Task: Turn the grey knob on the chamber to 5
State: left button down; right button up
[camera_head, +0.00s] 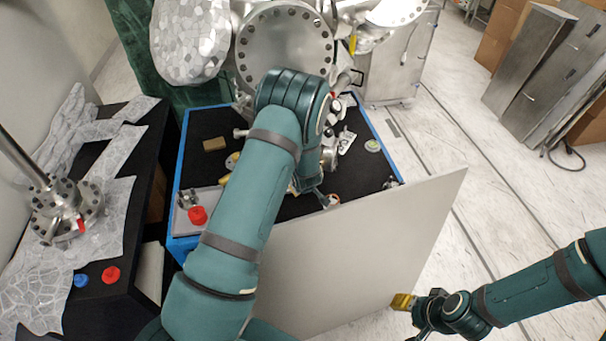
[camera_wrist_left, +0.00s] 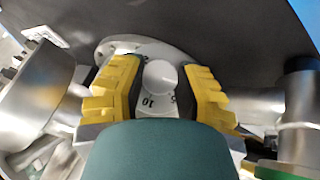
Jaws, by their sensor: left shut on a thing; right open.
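The grey knob (camera_wrist_left: 158,75) shows in the left wrist view, with a light dial plate (camera_wrist_left: 150,47) around it bearing dark marks, among them 10 and 5. The knob lies between the yellow-padded fingers of my left gripper (camera_wrist_left: 157,92), which is shut on it. The 10 is near the lower left of the knob and the 5 to its right. In the head view my left arm covers most of the area around the knob. The steel chamber (camera_head: 284,48) stands at the top centre.
A blue-edged black cart top (camera_head: 196,138) lies below the chamber, with a brown block (camera_head: 214,144) and a red cap (camera_head: 197,215). A grey panel (camera_head: 390,240) stands between the cart and my right gripper. The floor (camera_head: 500,210) at right is clear.

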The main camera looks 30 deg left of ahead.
pick_arm(q)
jog(key=m+g+p, duration=0.1)
jog(key=p, duration=0.2)
jog(key=shift+d+r+y, duration=0.15)
jog(key=shift+y, duration=0.25)
jog(key=shift+w+m+g+y+p, duration=0.1)
jog(key=shift+m+g+y+p, duration=0.2)
jog(key=shift+m+g+p, duration=0.15)
jog(key=shift+f+m+g+y+b, duration=0.25)
jog(key=shift+m+g+y+b, duration=0.2)
jog(key=shift+m, duration=0.1)
jog(key=shift+m+g+y+b, duration=0.35)
jog(key=shift+m+g+b, duration=0.15)
jog(key=shift+b, duration=0.25)
pick_arm(e)
jog(key=shift+d+r, duration=0.1)
jog(key=shift+r, duration=1.4)
pick_arm(q)
jog(key=c, duration=0.6)
grip_release()
jog(key=v, duration=1.2)
